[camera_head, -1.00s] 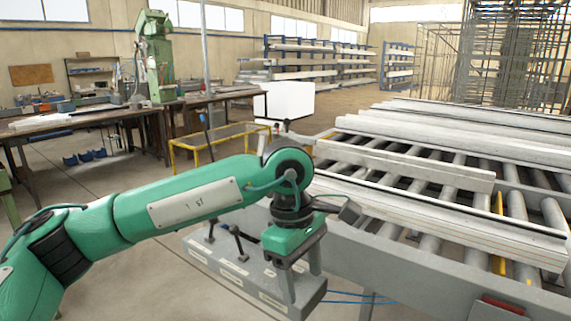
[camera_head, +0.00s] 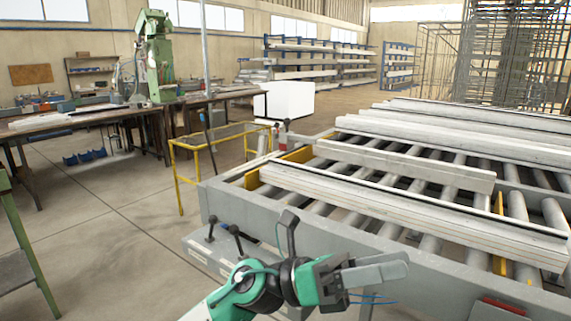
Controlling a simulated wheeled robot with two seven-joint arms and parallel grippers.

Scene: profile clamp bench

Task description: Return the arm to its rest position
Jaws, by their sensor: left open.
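My left arm is green with dark joints and enters at the bottom of the head view, low in the picture. Its left gripper (camera_head: 400,266) points to the right, with its grey fingers seen nearly edge-on, one behind the other. The fingers are open and hold nothing that I can see. The gripper appears in front of the grey side of the roller bench (camera_head: 345,232); its exact distance from the bench is hard to tell. My right gripper is not in view.
Long pale profiles (camera_head: 410,210) lie on the bench rollers. A grey panel with black levers (camera_head: 236,238) is just left of the arm. A yellow frame (camera_head: 178,165) stands behind. Open floor (camera_head: 120,245) lies to the left. A green drill press (camera_head: 157,60) stands farther back.

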